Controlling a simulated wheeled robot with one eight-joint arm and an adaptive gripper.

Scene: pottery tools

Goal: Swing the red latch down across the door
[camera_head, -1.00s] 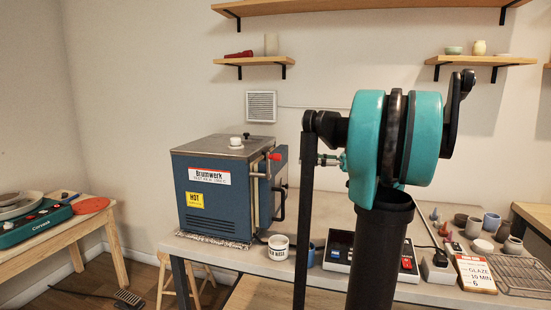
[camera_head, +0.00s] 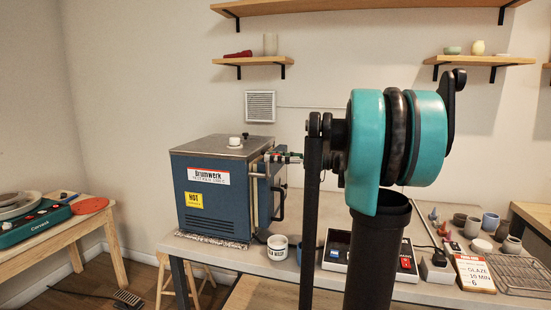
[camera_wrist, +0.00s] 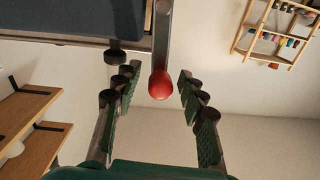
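The blue kiln (camera_head: 211,195) stands on the left part of the table, its door on the side facing right in the head view. The red latch shows in the wrist view as a red knob (camera_wrist: 160,86) on the end of a grey metal bar (camera_wrist: 162,40). My gripper (camera_wrist: 157,83) is open, one finger on each side of the knob, with visible gaps on both sides. In the head view my gripper (camera_head: 283,157) is at the upper part of the kiln's door edge and mostly hides the red knob. A black door handle (camera_head: 280,202) hangs below it.
A white cup (camera_head: 278,247) and a control box (camera_head: 338,251) stand on the table near the kiln. Cups, a glaze sign (camera_head: 474,272) and a wire rack (camera_head: 520,274) are on the right. Wall shelves (camera_head: 252,61) hang above.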

